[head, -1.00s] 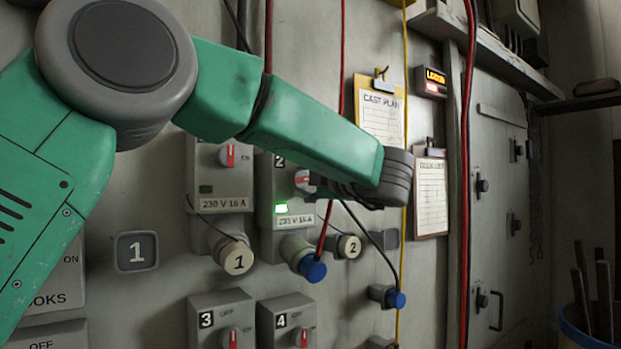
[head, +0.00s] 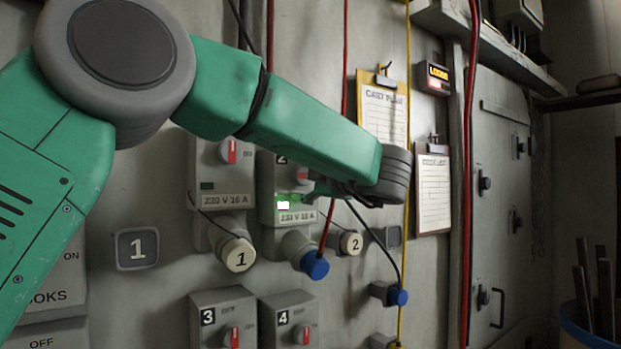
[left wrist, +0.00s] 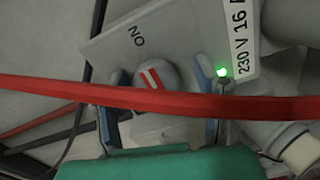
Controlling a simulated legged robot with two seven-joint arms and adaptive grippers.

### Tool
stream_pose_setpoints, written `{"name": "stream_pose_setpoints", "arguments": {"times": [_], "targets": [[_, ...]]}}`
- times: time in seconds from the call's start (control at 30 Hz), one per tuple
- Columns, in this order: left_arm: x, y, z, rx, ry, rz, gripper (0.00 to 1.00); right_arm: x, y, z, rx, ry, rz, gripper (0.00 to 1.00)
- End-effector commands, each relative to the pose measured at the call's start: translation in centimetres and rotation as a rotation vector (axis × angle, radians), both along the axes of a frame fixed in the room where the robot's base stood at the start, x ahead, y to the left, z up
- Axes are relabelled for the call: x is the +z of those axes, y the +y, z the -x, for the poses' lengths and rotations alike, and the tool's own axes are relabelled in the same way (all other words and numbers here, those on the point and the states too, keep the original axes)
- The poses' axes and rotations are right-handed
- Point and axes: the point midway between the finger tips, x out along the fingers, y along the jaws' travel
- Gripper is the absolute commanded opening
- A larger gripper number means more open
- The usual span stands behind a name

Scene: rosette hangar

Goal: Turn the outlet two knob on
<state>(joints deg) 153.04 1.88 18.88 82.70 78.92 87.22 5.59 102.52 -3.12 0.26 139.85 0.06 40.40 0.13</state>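The outlet two box (head: 268,208) is on the wall, with its green lamp (head: 283,204) lit. Its knob (head: 302,175) has a red pointer turned sideways, unlike the upright pointers on the neighbouring outlets. In the left wrist view the knob (left wrist: 155,78) shows its red and white pointer, with the ON label above it. My left gripper (head: 308,192) is by the box, just below the knob. In the left wrist view my gripper (left wrist: 160,95) is open, with blue-padded fingers apart; contact with the knob cannot be told. My right gripper is not in view.
A red cable (left wrist: 180,98) crosses before the fingers in the left wrist view. Outlet one (head: 222,170) is left of outlet two; outlets three (head: 222,320) and four (head: 290,318) are below. Blue plugs (head: 314,265) and hanging cables (head: 343,60) are close to the arm.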

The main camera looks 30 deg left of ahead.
Motion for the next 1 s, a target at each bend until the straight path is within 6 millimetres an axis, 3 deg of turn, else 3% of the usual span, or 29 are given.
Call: {"name": "stream_pose_setpoints", "arguments": {"times": [0.57, 1.0], "targets": [[0.4, -1.9, 0.5, -0.006, -0.005, -0.007, 0.56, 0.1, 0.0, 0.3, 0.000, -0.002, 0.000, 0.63], [0.2, -9.7, 3.7, -0.004, -0.003, -0.005, 0.56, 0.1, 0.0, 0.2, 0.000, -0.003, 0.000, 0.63]]}}
